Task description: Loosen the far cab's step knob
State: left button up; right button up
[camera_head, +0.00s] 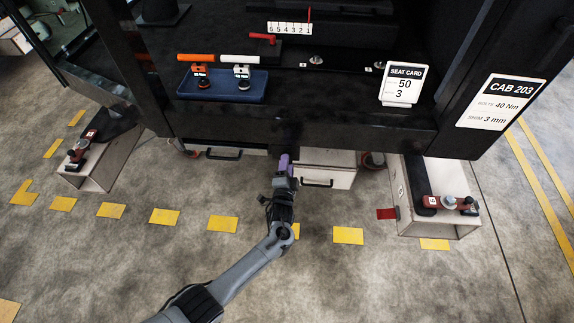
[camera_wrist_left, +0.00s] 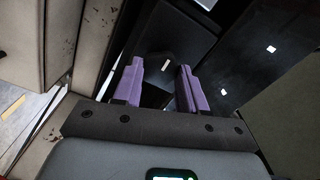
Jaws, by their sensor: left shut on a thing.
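The black cab (camera_head: 300,120), with a sign reading CAB 203 (camera_head: 500,101), fills the upper middle of the head view. My left gripper (camera_head: 284,158) reaches in from below, with its purple fingers at the cab's lower edge. In the left wrist view its two purple fingers (camera_wrist_left: 160,76) stand a little apart around a dark part (camera_wrist_left: 158,96), which I take to be the step knob. The gripper is shut on it. The knob's shape and how far it is turned are hard to make out, dark against dark. My right gripper is out of view.
A blue tray (camera_head: 221,97) with orange-handled and white-handled tools is on the cab floor, near a seat card (camera_head: 402,84). A white drawer (camera_head: 326,178) is right of my gripper. Box-shaped stands (camera_head: 438,225) flank the cab. Yellow dashes (camera_head: 348,236) mark the open floor.

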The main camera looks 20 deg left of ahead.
pick_arm(q)
jog(key=n, duration=1.1)
jog(key=shift+a+p, duration=0.1)
jog(key=shift+p, duration=0.2)
jog(key=shift+n, duration=0.3)
jog(key=o, duration=1.1)
jog(key=shift+c, duration=0.2)
jog(key=shift+s+r, duration=0.1)
